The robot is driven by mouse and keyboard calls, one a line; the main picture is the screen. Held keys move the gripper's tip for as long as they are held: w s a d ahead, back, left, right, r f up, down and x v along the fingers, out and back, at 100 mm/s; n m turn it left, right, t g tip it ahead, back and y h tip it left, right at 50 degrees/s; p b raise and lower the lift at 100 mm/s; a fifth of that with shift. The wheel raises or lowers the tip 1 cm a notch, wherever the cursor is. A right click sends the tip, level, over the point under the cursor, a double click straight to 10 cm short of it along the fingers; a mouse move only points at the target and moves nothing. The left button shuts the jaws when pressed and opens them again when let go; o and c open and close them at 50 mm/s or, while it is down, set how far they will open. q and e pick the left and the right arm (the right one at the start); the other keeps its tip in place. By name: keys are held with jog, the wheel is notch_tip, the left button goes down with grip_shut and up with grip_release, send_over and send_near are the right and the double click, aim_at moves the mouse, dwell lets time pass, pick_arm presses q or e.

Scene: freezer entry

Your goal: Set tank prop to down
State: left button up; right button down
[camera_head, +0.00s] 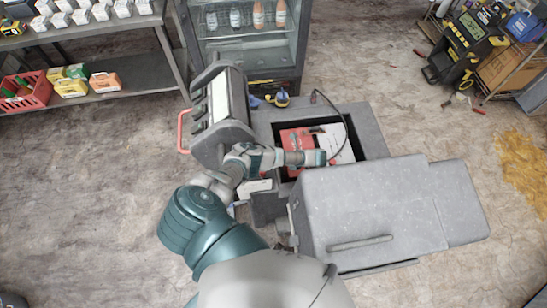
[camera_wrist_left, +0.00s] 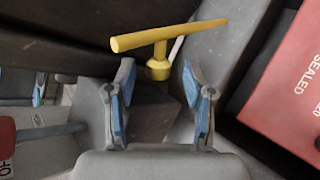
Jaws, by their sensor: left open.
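A yellow T-shaped piece (camera_wrist_left: 170,36), a bar on a short round stem, lies in the left wrist view between dark grey panels. It looks like the tank prop, but I cannot tell for sure. My left gripper (camera_wrist_left: 158,68) is open, its blue-padded fingers on either side of the stem's lower end and not closed on it. In the head view my arm reaches over the grey machine (camera_head: 375,120), and the gripper's fingers cannot be made out there. The tilted grey tank part (camera_head: 222,100) stands at the machine's left. My right gripper is not in view.
A red piece marked SEALED (camera_wrist_left: 285,85) lies right of the fingers; a red box (camera_head: 296,138) sits in the machine's open bay. A grey cover (camera_head: 370,205) spreads at right. A bottle cooler (camera_head: 245,45) stands behind. Floor at left is clear.

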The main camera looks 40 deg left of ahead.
pick_arm(q)
jog(key=shift+s+f, duration=0.3)
jog(key=shift+a+f, duration=0.15)
jog(key=shift+a, duration=0.4)
grip_shut()
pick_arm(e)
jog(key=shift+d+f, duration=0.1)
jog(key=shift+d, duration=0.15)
